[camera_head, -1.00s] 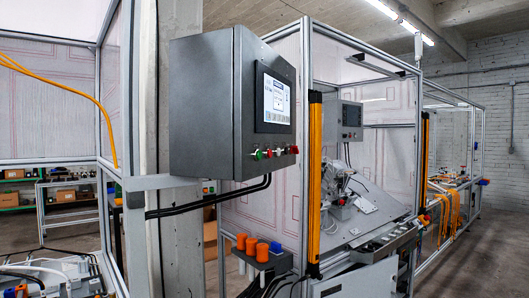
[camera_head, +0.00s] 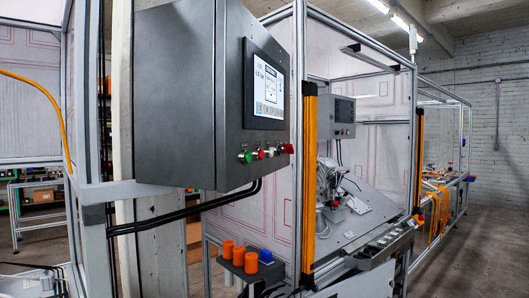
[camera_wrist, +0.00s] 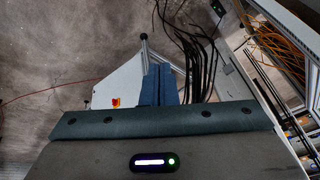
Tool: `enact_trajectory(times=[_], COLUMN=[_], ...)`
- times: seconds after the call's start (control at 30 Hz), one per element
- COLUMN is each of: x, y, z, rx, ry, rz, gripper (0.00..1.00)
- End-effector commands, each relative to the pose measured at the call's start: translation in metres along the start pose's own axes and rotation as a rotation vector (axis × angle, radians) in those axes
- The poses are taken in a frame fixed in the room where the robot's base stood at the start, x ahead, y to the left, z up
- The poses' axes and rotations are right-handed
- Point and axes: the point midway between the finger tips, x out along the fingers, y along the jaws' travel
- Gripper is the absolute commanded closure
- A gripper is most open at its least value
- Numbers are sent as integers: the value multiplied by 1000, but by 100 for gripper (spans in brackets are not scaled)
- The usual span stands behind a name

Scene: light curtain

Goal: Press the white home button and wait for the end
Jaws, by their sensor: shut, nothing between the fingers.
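A grey control box (camera_head: 180,95) with a lit touchscreen (camera_head: 264,84) hangs on a frame post at the upper middle of the head view. A short row of small buttons (camera_head: 266,153) runs along its lower front, with a green button (camera_head: 244,157) at the left end and a red one (camera_head: 289,149) at the right. The white button sits among the small ones between them, too small to tell clearly. My gripper (camera_wrist: 158,72) shows only in the wrist view. Its fingers are together and empty, above the floor, touching no button.
An orange light curtain post (camera_head: 310,180) stands right of the box. Orange and blue parts (camera_head: 252,262) sit on a low shelf below it. A tilted work surface (camera_head: 350,220) lies behind. Black cables (camera_wrist: 195,50) hang in the wrist view. Open floor (camera_head: 470,255) lies at the right.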

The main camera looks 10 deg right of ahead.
Motion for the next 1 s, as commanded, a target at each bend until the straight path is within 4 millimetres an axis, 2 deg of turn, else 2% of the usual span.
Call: enact_trajectory(times=[0.03,0.1,0.17,0.3,0.4,0.5,0.6,0.73,0.83,1.0], x=[-16,-41,-65,-127,-176,-224,-265,-301,-314,-319], y=[-5,-12,-17,-21,-20,-18,-16,-14,-14,-14], z=[-27,-67,-102,-179,-227,-266,-294,-315,-322,-324], rx=[47,124,188,321,400,457,495,521,530,532], ry=[46,117,182,333,440,540,621,689,713,722], rz=[-41,-111,-174,-320,-421,-514,-590,-657,-682,-692], gripper=[100,100,100,100,100,100,100,100,100,100])
